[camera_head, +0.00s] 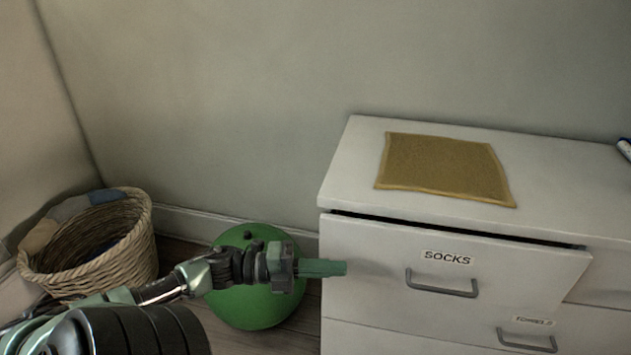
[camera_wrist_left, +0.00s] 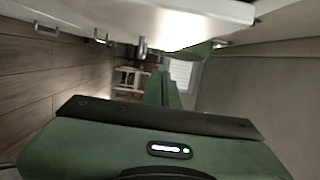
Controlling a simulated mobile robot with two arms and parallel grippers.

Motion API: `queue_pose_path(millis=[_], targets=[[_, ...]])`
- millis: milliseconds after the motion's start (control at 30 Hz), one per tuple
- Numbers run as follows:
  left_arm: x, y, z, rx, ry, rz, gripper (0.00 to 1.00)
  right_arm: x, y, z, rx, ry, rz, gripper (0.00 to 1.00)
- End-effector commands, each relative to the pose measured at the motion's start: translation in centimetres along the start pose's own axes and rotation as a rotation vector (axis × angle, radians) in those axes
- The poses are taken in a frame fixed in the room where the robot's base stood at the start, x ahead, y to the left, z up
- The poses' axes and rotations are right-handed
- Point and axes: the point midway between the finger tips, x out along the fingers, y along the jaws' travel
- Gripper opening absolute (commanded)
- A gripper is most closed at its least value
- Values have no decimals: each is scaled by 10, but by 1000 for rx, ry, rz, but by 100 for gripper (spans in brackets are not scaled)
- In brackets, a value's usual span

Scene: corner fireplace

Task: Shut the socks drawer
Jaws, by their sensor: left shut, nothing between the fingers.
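The socks drawer (camera_head: 380,250) is the top drawer of a white dresser and stands slightly open, with a dark gap along its top edge. It carries a SOCKS label and a grey bar handle (camera_head: 441,284). My left gripper (camera_head: 340,268) is shut and empty, its fingertips at the left part of the drawer front in the head view. I cannot tell whether they touch it. In the left wrist view the shut green fingers (camera_wrist_left: 162,90) point away below a white furniture surface. My right gripper is out of view.
A mustard cloth (camera_head: 443,168) lies on the dresser top (camera_head: 560,175). Another labelled drawer (camera_head: 475,338) sits below. A green ball (camera_head: 255,305) is on the floor behind my left arm. A wicker basket (camera_head: 130,255) stands in the left corner.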

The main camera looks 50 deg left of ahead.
Motion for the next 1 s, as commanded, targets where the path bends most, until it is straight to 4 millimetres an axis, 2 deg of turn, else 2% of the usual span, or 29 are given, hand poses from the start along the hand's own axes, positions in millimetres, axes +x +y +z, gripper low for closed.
queue_pose_path(millis=[100,200,300,500,933,1000], targets=[[27,1,0,5,3,-2,0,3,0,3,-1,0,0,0],[42,2,6,4,-1,0,0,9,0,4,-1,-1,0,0],[45,2,22,3,-2,0,0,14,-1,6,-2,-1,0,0],[48,2,37,0,-2,1,0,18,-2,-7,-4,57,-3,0],[49,1,40,-1,-2,0,0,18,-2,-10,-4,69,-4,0],[50,2,43,-1,-1,0,0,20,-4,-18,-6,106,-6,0]])
